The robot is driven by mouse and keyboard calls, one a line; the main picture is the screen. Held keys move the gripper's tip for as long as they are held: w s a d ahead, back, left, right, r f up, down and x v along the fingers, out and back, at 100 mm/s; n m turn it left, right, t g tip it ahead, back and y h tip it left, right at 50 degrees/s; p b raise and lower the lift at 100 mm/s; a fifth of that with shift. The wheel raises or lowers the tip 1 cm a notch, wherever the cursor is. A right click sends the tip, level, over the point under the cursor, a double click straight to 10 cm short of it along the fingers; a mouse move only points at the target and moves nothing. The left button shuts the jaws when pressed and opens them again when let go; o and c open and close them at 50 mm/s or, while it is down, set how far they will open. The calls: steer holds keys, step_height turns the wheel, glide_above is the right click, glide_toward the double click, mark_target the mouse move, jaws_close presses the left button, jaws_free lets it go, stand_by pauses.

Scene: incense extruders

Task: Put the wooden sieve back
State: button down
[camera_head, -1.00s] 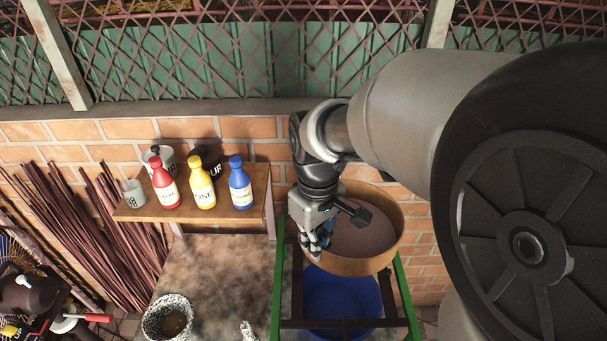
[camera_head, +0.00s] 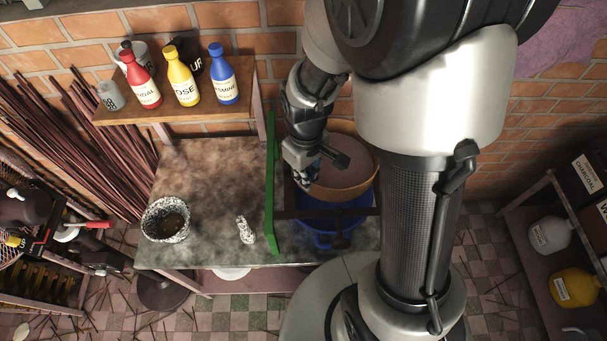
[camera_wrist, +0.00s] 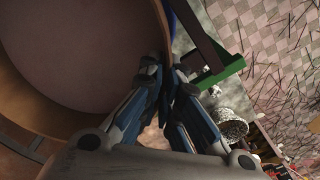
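The wooden sieve (camera_head: 371,189) is a round, light-brown hoop with a greyish-pink mesh. It is over the blue bucket (camera_head: 318,229), beside the green rail (camera_head: 270,190) of a stand. I cannot tell whether the sieve rests on the stand or hangs just above it. My gripper (camera_head: 306,184) is at the sieve's left front edge. In the wrist view the sieve rim (camera_wrist: 158,22) runs down between the fingertips of my gripper (camera_wrist: 166,84), which close on it. My arm hides the right side of the stand.
A stone table (camera_head: 205,205) to the left holds a speckled mortar (camera_head: 166,220) and a pestle (camera_head: 245,230). A wooden shelf (camera_head: 175,103) above carries red, yellow and blue bottles and cups. Incense sticks lean on the brick wall. A shelf with bottles (camera_head: 550,235) stands at right.

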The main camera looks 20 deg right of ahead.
step_height(320, 180, down, 3)
steer(key=shift+w+r, duration=0.1)
steer(key=shift+r, duration=0.05)
steer(key=c, duration=1.8)
jaws_free()
step_height(320, 180, up, 17)
steer(key=p, duration=0.3)
steer(key=s+r+m+t, duration=0.4)
steer(key=s+r, duration=0.5)
steer(key=s, duration=0.4)
steer(key=shift+s+d+r+m+t, duration=0.25)
steer(key=shift+m+t, duration=0.05)
steer(key=shift+m, duration=0.1)
